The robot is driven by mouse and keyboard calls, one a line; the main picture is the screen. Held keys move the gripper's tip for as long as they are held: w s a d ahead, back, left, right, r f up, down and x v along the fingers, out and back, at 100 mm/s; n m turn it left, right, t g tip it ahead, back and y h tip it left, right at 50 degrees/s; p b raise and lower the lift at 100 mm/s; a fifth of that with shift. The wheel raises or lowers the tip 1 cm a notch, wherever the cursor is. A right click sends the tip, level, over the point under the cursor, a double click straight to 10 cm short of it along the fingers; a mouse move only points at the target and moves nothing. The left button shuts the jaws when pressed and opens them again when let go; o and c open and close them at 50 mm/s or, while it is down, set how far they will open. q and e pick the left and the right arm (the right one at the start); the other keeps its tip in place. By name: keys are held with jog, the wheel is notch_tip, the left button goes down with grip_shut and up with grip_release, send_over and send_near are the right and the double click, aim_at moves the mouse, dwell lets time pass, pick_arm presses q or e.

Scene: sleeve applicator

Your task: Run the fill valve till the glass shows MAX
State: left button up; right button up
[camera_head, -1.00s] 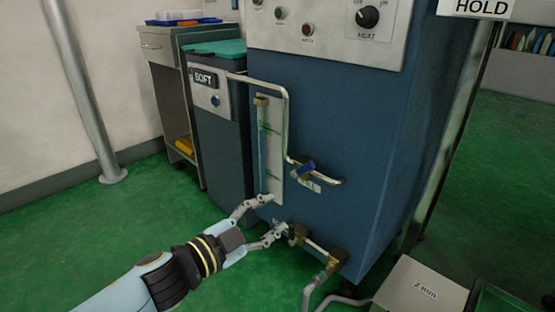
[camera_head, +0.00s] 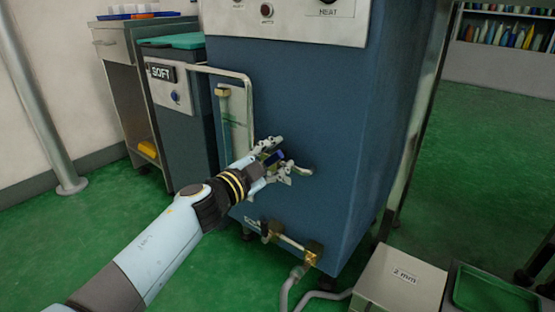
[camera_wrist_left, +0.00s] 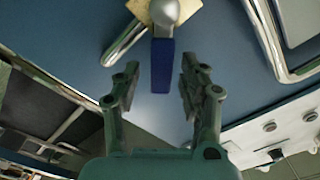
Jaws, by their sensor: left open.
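The fill valve is a short blue lever (camera_head: 273,157) on the bent steel pipe (camera_head: 250,100) at the blue tank's front. My left gripper (camera_head: 281,160) is open at this lever. In the left wrist view the blue lever (camera_wrist_left: 162,68) reaches down between the two spread fingertips (camera_wrist_left: 160,80), with a gap on both sides. The sight glass (camera_head: 235,115) is an upright strip left of the pipe. My right gripper is not in view.
A brass lower valve (camera_head: 313,252) with hoses sits at the tank's foot. A grey SOFT unit (camera_head: 180,110) stands left of the blue tank (camera_head: 300,110). A 2 mm box (camera_head: 400,285) and a green-lined tray (camera_head: 490,292) are at the lower right. The green floor at right is open.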

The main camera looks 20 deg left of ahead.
pick_arm(q)
jog(key=shift+w+d, duration=0.1)
jog(key=shift+w, duration=0.05)
jog(key=shift+c, duration=0.4)
grip_shut()
